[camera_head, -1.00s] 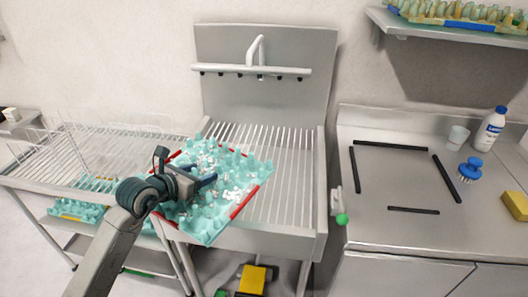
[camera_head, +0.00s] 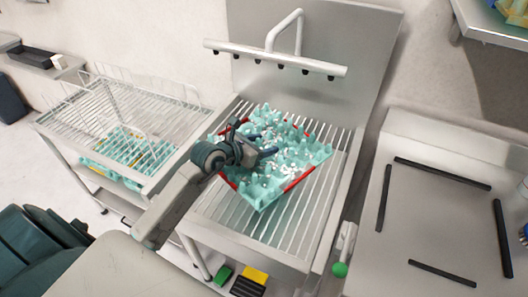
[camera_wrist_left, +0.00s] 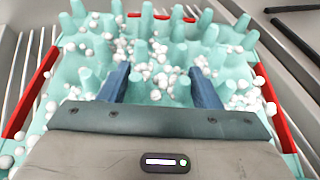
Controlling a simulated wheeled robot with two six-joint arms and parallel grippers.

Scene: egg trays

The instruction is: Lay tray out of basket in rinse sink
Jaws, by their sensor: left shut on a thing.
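A turquoise egg tray (camera_head: 262,184) with red edge strips and many small white bits is over the slatted rinse sink (camera_head: 225,225), under the spray bar. My left gripper (camera_head: 268,150) is shut on the tray at its left side. In the left wrist view the tray (camera_wrist_left: 240,75) fills the picture and the blue fingers of the gripper (camera_wrist_left: 158,85) reach in among its pegs. Whether the tray rests on the slats or hangs just above them I cannot tell. The wire basket (camera_head: 150,90) stands to the left. My right gripper is not in view.
The spray bar (camera_head: 270,58) crosses above the back of the sink. More trays (camera_head: 125,150) lie under the basket's rack. A green-knobbed lever (camera_head: 341,268) sits at the sink's right front. The counter (camera_head: 440,220) at right carries black strips.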

